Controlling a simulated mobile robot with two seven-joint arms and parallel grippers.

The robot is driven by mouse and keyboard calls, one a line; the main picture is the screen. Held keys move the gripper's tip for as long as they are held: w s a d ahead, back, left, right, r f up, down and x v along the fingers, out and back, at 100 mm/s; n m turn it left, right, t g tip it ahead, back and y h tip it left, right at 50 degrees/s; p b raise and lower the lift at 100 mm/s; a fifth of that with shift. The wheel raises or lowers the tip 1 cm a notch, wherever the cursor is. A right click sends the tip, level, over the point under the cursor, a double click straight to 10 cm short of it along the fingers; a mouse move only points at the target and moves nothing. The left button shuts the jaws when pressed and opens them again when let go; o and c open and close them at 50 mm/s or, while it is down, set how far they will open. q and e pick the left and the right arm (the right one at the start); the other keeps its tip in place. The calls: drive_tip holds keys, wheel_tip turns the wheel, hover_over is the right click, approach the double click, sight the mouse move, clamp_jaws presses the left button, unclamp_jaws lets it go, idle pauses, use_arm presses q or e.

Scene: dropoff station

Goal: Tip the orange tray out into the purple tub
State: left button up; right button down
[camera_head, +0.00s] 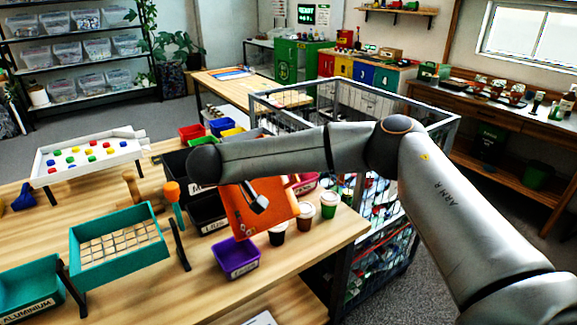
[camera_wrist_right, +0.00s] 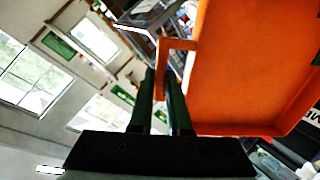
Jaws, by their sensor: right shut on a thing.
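The orange tray (camera_head: 262,220) hangs steeply tilted above and behind the purple tub (camera_head: 237,270). My right gripper (camera_head: 257,201) is shut on the tray's side handle. In the right wrist view, the gripper fingers (camera_wrist_right: 166,85) close on the handle beside the broad orange tray (camera_wrist_right: 245,70), and no loose pieces show on the visible face. My left gripper is not in view.
Several lidded cups (camera_head: 304,214) stand right of the tub. Black labelled bins (camera_head: 208,208) stand behind. A teal sieve tray (camera_head: 118,245) on a stand and a teal aluminium bin (camera_head: 28,290) are at left. A wire cage (camera_head: 400,222) borders the table's right. Bare wood lies left of the tub.

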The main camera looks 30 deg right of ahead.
drive_tip(key=shift+a+r, duration=0.2)
drive_tip(key=shift+a, duration=0.15)
drive_tip(key=shift+s, duration=0.1)
idle(0.4)
drive_tip(key=s+a+t+h, duration=0.1)
drive_tip(key=s+a+h, duration=0.1)
drive_tip(key=a, duration=0.3)
drive_tip(key=shift+s+a+r+h, duration=0.2)
drive_tip(key=shift+a+r+h, duration=0.05)
drive_tip(key=shift+a+h, duration=0.15)
idle(0.6)
drive_tip(key=a+b, duration=0.1)
drive_tip(key=s+a+h+b, duration=0.1)
drive_tip(key=b, duration=0.1)
drive_tip(key=a+h+b, duration=0.1)
drive_tip(key=a+b, duration=0.1)
drive_tip(key=shift+s+a+f+t, duration=0.1)
drive_tip(key=shift+s+f+t, duration=0.05)
drive_tip(key=shift+f+t, duration=0.2)
